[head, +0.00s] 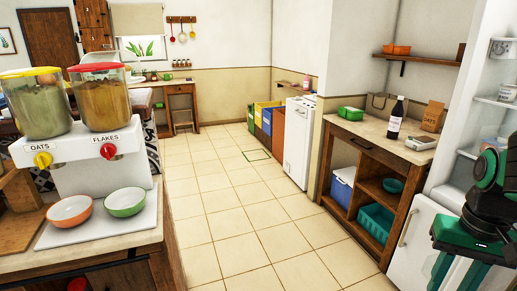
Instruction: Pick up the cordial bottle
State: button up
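My gripper (458,274) is at the lower right edge, in front of the white fridge and apart from the bottle. Its two green fingers point down with a gap between them, and nothing shows in the gap. The fingertips are partly cut off by the frame.
The fridge (415,238) stands nearest at right. A dispenser counter (108,250) is at left. The tiled floor (235,215) between is clear.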

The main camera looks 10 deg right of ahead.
aim_at(397, 112)
jog(key=u, duration=0.25)
jog(key=i, duration=2.3)
jog(key=z, duration=1.05)
jog(key=i, duration=1.1)
jog(key=z, duration=0.6)
